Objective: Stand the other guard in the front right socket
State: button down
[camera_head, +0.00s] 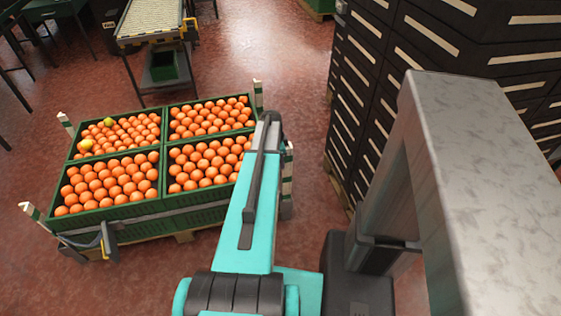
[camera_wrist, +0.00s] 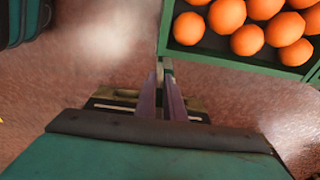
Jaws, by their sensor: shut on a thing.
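A pale guard with green bands (camera_head: 289,165) is upright, or nearly so, at the front right corner of the crate stack. My arm partly covers it in the head view. My gripper (camera_wrist: 166,106) is shut on a narrow upright piece, seen almost end-on beside a green crate corner; it appears to be this guard. The guard's foot and the front right socket are hidden, so I cannot tell whether it is seated. Another guard (camera_head: 33,215) stands at the front left corner. Similar posts stand at the back left (camera_head: 66,125) and back right (camera_head: 258,94).
Green crates of oranges (camera_head: 110,216) fill a pallet (camera_head: 186,236), with a grey strap along the front. A dark buckle with yellow parts (camera_head: 104,243) hangs front left. Stacked black crates (camera_head: 400,60) stand to the right. A roller conveyor (camera_head: 150,20) is behind. Red floor lies between.

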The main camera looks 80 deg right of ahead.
jog(key=shift+f+b, duration=1.1)
jog(key=shift+f, duration=1.4)
jog(key=c, duration=1.8)
grip_release()
jog(key=shift+o, duration=0.2)
notch_tip(320, 180, up, 14)
jog(key=w, duration=0.1)
jog(key=shift+w+a+f, duration=0.2)
jog(key=shift+w+a, duration=0.2)
jog(key=shift+p, duration=0.3)
